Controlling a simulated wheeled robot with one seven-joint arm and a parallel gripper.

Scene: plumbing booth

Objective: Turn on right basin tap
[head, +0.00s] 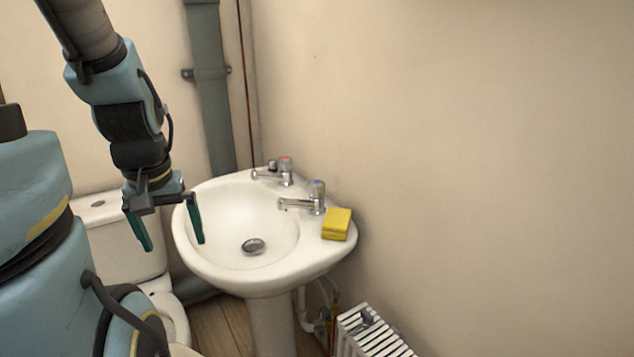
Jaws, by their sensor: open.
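The white pedestal basin (225,270) stands against the wall in the head view. Its right tap (316,197) is chrome with a blue-marked top, and its spout points left over the bowl. The left tap (285,170) is chrome with a red-marked top and sits farther back. My gripper (172,245) is open and empty, pointing down near the basin's left rim. It is left of both taps and apart from them. Whether water runs from either spout cannot be told; no stream shows.
A yellow sponge-like block (337,224) lies on the basin rim beside the right tap. A white toilet (125,250) stands behind my gripper. A grey pipe (211,95) runs up the wall. A white slatted radiator-like item (375,335) sits low at right.

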